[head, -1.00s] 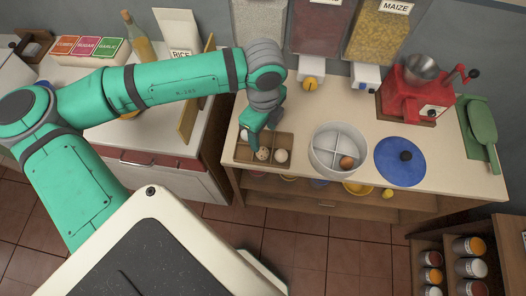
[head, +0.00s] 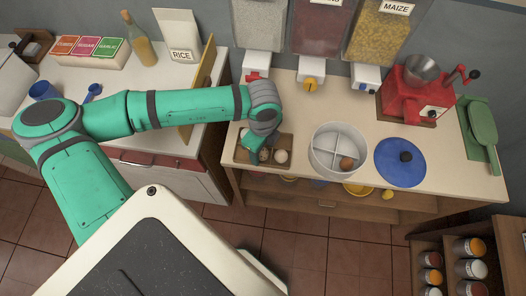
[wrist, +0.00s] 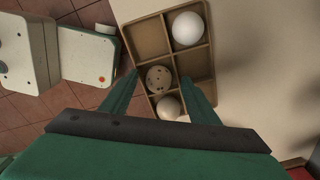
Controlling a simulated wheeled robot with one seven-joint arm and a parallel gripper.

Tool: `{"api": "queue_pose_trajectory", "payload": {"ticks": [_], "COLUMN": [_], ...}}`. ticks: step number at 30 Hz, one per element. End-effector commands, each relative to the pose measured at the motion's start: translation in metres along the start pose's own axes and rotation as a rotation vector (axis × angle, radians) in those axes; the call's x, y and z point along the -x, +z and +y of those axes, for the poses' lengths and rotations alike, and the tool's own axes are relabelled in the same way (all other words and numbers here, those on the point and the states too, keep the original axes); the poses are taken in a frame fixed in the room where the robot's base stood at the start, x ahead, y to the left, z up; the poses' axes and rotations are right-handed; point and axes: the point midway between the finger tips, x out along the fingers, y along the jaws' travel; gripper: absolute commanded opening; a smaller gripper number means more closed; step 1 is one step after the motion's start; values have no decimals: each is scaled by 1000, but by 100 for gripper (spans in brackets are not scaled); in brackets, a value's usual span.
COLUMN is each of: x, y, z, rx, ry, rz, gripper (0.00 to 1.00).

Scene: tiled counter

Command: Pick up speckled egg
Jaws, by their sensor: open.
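The speckled egg (wrist: 159,78) sits in a middle compartment of the wooden egg tray (wrist: 139,40); in the head view it shows partly (head: 264,155) below my gripper. My gripper (wrist: 159,76) is open, pointing down, with one finger on each side of the speckled egg in the wrist view. Whether the fingers touch it, I cannot tell. A plain white egg (wrist: 188,28) lies in a compartment at the tray's far end. A cream egg (wrist: 169,107) lies in the compartment beside the speckled one, partly hidden by the gripper.
Right of the tray stands a white divided bowl (head: 317,160) holding a brown egg (head: 346,163). Further right are a blue lid (head: 390,165) and a red grinder (head: 408,100). Dispensers hang behind. The counter (head: 300,105) is clear behind the bowl.

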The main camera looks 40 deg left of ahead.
Motion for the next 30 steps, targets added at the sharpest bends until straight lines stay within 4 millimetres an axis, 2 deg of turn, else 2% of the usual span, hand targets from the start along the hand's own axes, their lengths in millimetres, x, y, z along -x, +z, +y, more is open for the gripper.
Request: {"api": "queue_pose_trajectory", "payload": {"ticks": [5,9,23,26,30], "x": [0,0,4,10,30], "y": [1,2,-1,-1,-1], "z": [0,1,-1,-1,-1], "rx": [2,5,-1,-2,-3], "ry": [0,0,-1,-2,-2], "rz": [0,0,0,1,-1], "gripper": [55,26,26,26,26]}}
